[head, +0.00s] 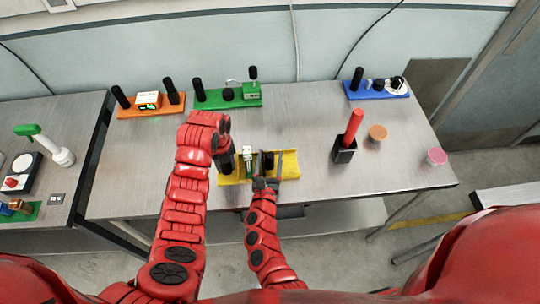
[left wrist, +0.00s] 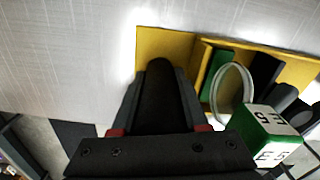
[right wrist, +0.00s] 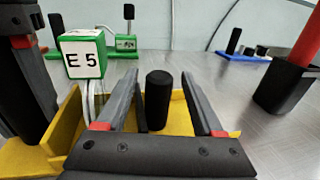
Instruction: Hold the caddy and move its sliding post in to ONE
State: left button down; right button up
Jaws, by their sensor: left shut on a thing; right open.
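The yellow caddy (head: 230,180) lies near the table's front edge and also shows in the left wrist view (left wrist: 155,42). My left gripper (head: 226,158) is shut on the upright black handle post (left wrist: 160,90) at the caddy's left end. A green and white module (head: 248,158), marked E 5 in the right wrist view (right wrist: 84,48), stands in the caddy with a pale cable loop. My right gripper (right wrist: 160,95) is open, with one finger either side of the black sliding post (right wrist: 159,98). Gaps show between this post and both fingers.
Orange (head: 150,110), green (head: 228,103) and blue (head: 378,92) boards with black posts stand along the back. A black holder with a red stick (head: 352,130) stands right of the caddy, near orange (head: 377,132) and pink (head: 437,156) cups. The table's right part is mostly clear.

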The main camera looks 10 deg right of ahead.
jog(key=v, duration=1)
jog(key=shift+s+a+f, duration=0.1)
jog(key=shift+s+a, duration=0.1)
jog(key=shift+s, duration=0.45)
